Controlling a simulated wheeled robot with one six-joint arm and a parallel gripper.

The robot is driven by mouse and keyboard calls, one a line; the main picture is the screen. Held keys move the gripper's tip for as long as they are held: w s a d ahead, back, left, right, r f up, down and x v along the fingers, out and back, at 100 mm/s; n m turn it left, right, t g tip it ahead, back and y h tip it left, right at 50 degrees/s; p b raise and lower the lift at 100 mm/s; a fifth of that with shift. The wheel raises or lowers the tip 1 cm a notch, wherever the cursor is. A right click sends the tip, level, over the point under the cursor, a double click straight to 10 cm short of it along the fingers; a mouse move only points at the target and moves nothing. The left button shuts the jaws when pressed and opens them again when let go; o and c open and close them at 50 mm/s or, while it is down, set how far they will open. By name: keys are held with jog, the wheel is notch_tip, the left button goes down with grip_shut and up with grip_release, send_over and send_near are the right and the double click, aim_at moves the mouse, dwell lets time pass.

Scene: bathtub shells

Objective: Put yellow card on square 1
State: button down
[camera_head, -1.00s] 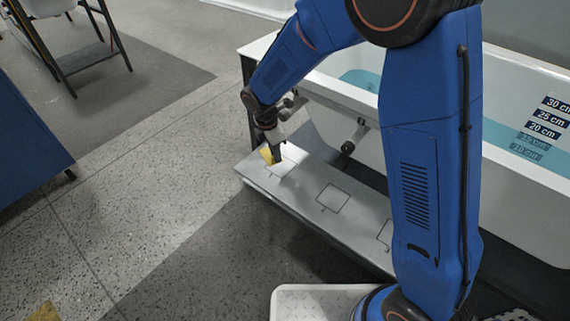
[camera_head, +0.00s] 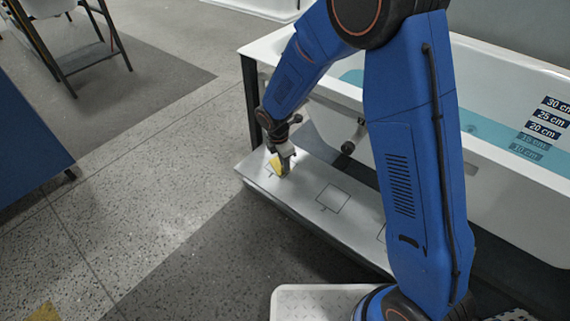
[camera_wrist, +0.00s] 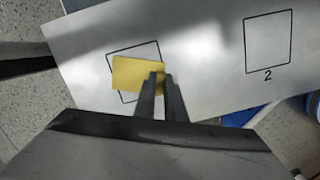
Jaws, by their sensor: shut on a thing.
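The yellow card (camera_wrist: 135,73) is between the fingertips of my gripper (camera_wrist: 159,75), which is shut on it. In the wrist view the card overlaps a black square outline (camera_wrist: 148,47) on the grey board and sticks out past its left side; the number of this square is hidden. I cannot tell whether the card touches the board. In the head view the card (camera_head: 276,162) shows beside my gripper (camera_head: 282,172) over the board's left-end square. A second square (camera_wrist: 268,42), marked 2, lies to the right and is empty.
The grey board (camera_head: 300,215) is a long step in front of the white bathtub (camera_head: 500,190), which holds blue water. Further square outlines (camera_head: 333,198) lie along the board to the right. A blue panel (camera_head: 35,130) stands at the left.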

jog(key=c, duration=1.8)
grip_release()
jog(key=shift+f, duration=0.1)
jog(key=r, duration=0.4)
jog(key=a+r, duration=0.1)
jog(key=r, duration=0.3)
jog(key=s+r, duration=0.1)
jog(key=r, duration=0.3)
jog(key=shift+a+r, duration=0.1)
jog(key=shift+a, duration=0.2)
